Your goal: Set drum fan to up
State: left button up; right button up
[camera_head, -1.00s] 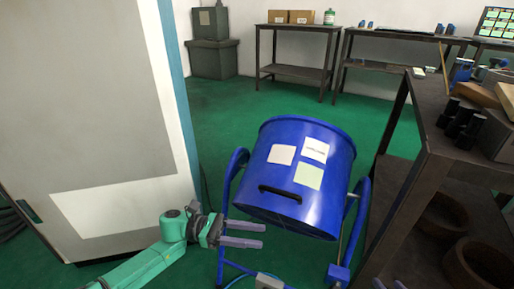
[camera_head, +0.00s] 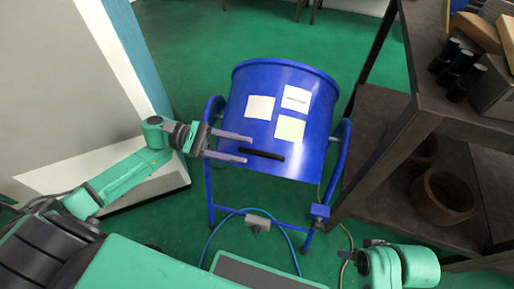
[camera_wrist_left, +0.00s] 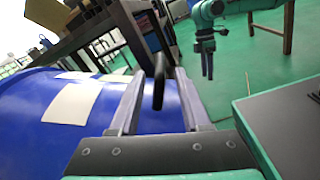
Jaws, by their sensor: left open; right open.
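The drum fan is a blue drum (camera_head: 245,85) in a blue tubular stand (camera_head: 337,170), with its broad side tilted towards me. It has several pale labels and a black bar handle (camera_head: 262,154) low on its front. My left gripper (camera_head: 246,148) is open at the drum's front left, its fingertips close to the handle's left end. In the left wrist view the handle (camera_wrist_left: 158,82) shows between the two open fingers; contact cannot be told. My right gripper (camera_head: 356,255) is open and empty at the bottom right, apart from the drum; it also shows in the left wrist view (camera_wrist_left: 207,65).
A pale cabinet (camera_head: 75,90) stands to the left. A dark shelf table (camera_head: 425,115) with black cylinders (camera_head: 452,65) on top and a brown pot (camera_head: 445,195) below stands close on the right. Green floor is free behind the drum.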

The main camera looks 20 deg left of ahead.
pick_arm(q)
jog(key=d, duration=0.4)
jog(key=shift+w+d, duration=0.1)
jog(key=shift+d, duration=0.3)
grip_shut()
dwell(1.0)
